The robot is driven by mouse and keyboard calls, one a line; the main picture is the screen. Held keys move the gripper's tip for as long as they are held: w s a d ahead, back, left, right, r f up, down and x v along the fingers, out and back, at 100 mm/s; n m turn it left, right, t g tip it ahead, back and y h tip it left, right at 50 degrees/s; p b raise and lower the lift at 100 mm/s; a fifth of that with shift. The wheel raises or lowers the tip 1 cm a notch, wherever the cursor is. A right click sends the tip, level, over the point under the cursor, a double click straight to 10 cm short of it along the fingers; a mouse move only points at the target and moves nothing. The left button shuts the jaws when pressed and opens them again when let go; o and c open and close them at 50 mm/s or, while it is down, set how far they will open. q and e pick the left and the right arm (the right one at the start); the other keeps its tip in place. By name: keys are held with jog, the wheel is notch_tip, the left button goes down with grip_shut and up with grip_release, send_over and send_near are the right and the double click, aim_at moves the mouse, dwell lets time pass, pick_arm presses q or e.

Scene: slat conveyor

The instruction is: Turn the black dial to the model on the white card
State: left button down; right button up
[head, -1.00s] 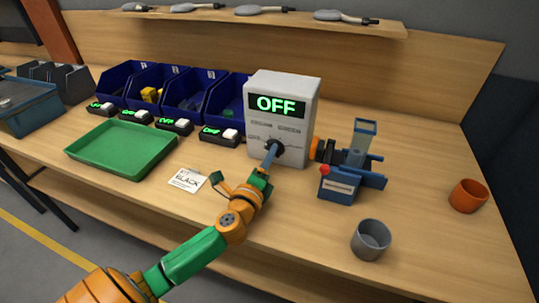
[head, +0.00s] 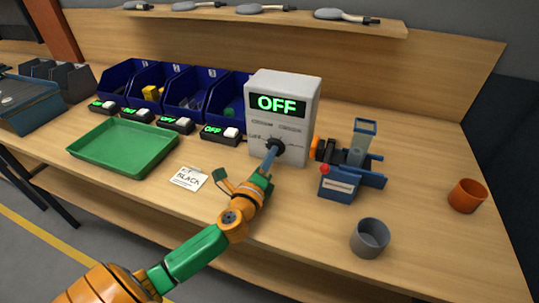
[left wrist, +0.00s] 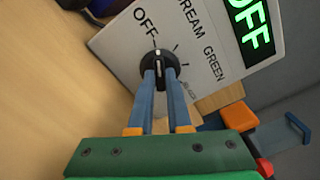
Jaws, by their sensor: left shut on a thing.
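The black dial (left wrist: 159,62) sits on the front of a white control box (head: 283,95), whose lit display reads OFF. Around the dial in the left wrist view are the words OFF, CREAM and GREEN; other lettering there is hidden or unclear. The dial's white mark lies near the OFF side. My left gripper (head: 274,149) is shut on the dial, its two blue fingers on either side of it, as the left wrist view also shows (left wrist: 160,80). The white card (head: 189,178) lies flat on the bench and appears to read BLACK. My right gripper is not in view.
A green tray (head: 125,147) and several switch boxes showing OFF lie to the left, before blue bins (head: 200,95). A blue device (head: 350,172) stands close right of the box. A grey cup (head: 370,238) and an orange cup (head: 467,195) stand at right.

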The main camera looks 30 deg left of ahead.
pick_arm(q)
jog(key=shift+r+m+p, duration=0.2)
jog(key=shift+m+p, duration=0.5)
jog(key=shift+m, duration=0.5)
jog(key=m+p, duration=0.1)
jog(key=m, duration=0.2)
jog(key=shift+m+p, duration=0.3)
jog(key=m+p, duration=0.1)
jog(key=m, duration=0.2)
jog(key=shift+m, duration=0.3)
jog(key=m+p, duration=0.1)
jog(key=m, duration=0.2)
jog(key=shift+m, duration=0.4)
jog(key=m+p, duration=0.1)
jog(key=m, duration=0.5)
jog(key=shift+p, duration=0.3)
jog(key=m+p, duration=0.1)
jog(key=m, duration=0.5)
jog(key=shift+w, duration=0.1)
jog(key=shift+m, duration=0.3)
jog(key=c, duration=0.9)
grip_release()
jog(key=shift+o, duration=0.2)
jog(key=shift+w+f, duration=0.1)
